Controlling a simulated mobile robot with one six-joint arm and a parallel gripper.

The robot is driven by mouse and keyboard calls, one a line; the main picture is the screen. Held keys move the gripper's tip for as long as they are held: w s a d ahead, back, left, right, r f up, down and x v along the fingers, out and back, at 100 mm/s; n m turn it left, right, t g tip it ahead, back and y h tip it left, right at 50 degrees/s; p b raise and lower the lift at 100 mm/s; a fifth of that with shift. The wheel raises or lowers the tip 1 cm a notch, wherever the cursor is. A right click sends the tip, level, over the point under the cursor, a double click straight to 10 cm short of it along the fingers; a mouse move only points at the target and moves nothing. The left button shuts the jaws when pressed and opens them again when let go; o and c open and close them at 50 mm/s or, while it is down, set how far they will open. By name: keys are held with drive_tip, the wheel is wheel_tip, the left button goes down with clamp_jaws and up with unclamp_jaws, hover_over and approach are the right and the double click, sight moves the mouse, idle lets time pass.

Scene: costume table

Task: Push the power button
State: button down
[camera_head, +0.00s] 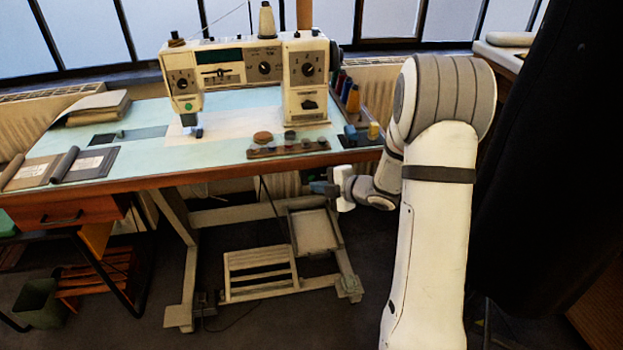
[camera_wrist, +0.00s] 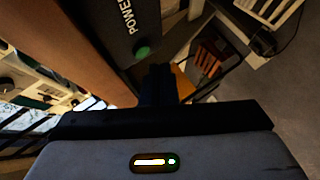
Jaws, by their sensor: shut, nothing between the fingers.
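The power button (camera_wrist: 143,52) is a small green round knob on a dark box (camera_wrist: 118,28) marked "POWER" in the wrist view. The box sits beside the brown table edge. My gripper (camera_wrist: 160,70) is shut and empty, its dark fingertips just below and slightly right of the button in that picture. I cannot tell whether they touch it. In the head view my gripper (camera_head: 314,187) is in front of and below the table's front edge, pointing left. I cannot make out the button or its label in the head view.
A sewing machine (camera_head: 245,65) stands on the light blue table (camera_head: 225,160), with a tray of small items (camera_head: 288,148) near its front edge. Thread spools (camera_head: 352,98) stand at the right. A pedal frame (camera_head: 260,272) is below. A dark hanging cloth (camera_head: 545,170) is at the right.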

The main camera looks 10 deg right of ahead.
drive_tip(key=shift+w, duration=0.15)
idle(0.5)
drive_tip(key=shift+w, duration=0.3)
drive_tip(key=shift+w, duration=0.45)
idle(0.6)
drive_tip(key=shift+s, duration=0.95)
drive_tip(key=s+b, duration=0.1)
drive_tip(key=s, duration=0.5)
idle(0.4)
